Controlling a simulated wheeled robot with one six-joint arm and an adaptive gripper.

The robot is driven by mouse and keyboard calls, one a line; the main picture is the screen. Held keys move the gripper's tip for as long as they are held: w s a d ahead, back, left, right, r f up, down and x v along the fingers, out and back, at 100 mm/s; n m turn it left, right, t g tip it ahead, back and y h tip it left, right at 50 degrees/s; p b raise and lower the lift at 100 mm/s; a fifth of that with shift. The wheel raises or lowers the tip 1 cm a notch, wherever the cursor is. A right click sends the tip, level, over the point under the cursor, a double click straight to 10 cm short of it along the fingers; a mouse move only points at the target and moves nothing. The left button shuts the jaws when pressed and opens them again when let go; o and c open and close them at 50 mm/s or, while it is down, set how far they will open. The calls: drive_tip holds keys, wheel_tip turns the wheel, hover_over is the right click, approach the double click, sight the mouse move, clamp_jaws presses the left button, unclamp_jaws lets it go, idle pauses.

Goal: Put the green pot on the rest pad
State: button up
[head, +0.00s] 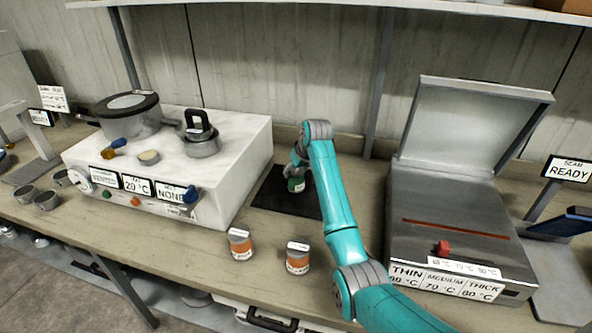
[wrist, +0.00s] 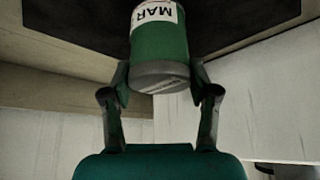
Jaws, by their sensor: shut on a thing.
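The green pot (head: 296,185) is at the black rest pad (head: 270,197) on the bench, right of the white heating block. In the wrist view the green pot (wrist: 160,48) has a white label reading "MAR" and a grey end, and sits between my two fingers. My gripper (head: 297,172) is shut on it, and the fingers also show in the wrist view (wrist: 160,82). The dark pad (wrist: 235,22) lies behind the pot there. I cannot tell whether the pot touches the pad or is slightly above it.
The white heating block (head: 240,165) carries a lidded pan (head: 130,120) and a small weight-like pot (head: 202,140). Two orange-labelled pots (head: 240,244) (head: 297,258) stand in front of the pad. An open-lidded grey machine (head: 450,235) stands to the right.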

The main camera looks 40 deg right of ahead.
drive_tip(key=o, duration=1.3)
drive_tip(key=v, duration=1.2)
drive_tip(key=shift+r, duration=0.1)
